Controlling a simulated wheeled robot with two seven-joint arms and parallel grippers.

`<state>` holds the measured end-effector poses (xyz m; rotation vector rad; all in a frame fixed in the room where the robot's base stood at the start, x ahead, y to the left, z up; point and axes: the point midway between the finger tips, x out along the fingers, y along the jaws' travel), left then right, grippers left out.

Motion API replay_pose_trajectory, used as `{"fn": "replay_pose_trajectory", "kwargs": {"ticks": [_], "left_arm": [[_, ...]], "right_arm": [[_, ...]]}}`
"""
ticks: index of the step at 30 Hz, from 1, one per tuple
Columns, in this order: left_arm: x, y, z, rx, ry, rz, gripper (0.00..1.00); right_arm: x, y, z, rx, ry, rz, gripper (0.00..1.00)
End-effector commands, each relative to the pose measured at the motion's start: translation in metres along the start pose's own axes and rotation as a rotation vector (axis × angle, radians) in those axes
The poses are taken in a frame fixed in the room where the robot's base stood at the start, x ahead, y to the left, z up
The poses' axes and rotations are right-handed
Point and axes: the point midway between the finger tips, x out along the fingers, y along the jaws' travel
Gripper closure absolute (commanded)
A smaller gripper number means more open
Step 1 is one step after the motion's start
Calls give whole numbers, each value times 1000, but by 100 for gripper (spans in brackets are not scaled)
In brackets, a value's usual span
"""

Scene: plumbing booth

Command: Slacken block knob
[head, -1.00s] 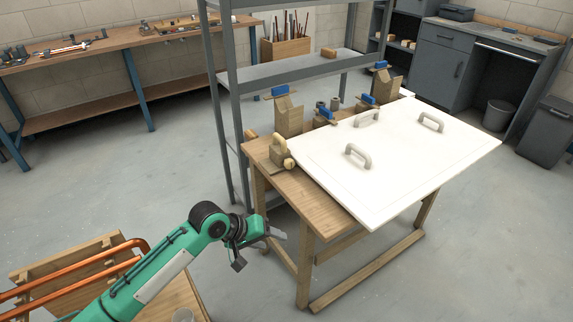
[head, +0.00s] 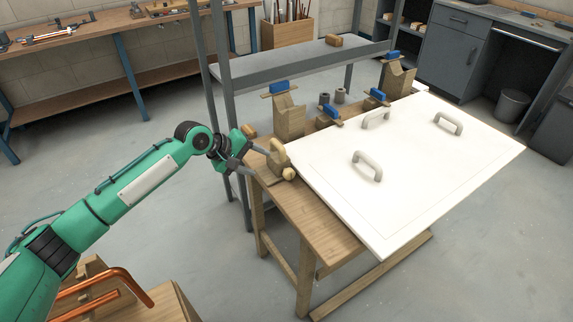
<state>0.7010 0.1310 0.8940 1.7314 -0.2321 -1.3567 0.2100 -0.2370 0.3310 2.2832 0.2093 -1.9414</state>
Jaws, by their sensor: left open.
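A small wooden block (head: 275,163) stands at the left end of the wooden bench, beside the corner of a white panel (head: 330,180). A pale rounded top piece rises from the block, and a round pale knob (head: 289,174) sits low on its panel-facing side. My left gripper (head: 259,162) is open just left of the block, with its fingers spread toward it. One finger is close to the block; I cannot tell whether it touches. Nothing shows between the fingers. My right gripper is out of view.
Wooden supports with blue clamps (head: 280,87) stand along the bench's back edge. Several beige handles (head: 367,164) rise from the panel. A grey metal shelf (head: 310,65) stands close behind the bench. Copper pipes (head: 105,285) lie at the lower left. The bench's front left (head: 310,215) is bare.

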Motion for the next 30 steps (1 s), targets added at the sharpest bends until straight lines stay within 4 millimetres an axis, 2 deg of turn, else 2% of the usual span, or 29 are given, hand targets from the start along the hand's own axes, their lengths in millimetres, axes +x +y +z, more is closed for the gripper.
{"fn": "replay_pose_trajectory", "kwargs": {"ticks": [5, 12, 18, 24, 30], "left_arm": [[26, 0, 1, -1, -3, -1, 44], [79, 0, 1, 0, -2, -2, 44], [114, 0, 1, 0, -2, -1, 44], [131, 0, 0, 1, 0, -1, 44], [134, -1, 0, 1, 0, -2, 44]], "right_arm": [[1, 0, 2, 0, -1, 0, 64], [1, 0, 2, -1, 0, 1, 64], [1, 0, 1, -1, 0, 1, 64], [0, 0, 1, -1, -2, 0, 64], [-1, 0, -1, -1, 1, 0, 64]]}}
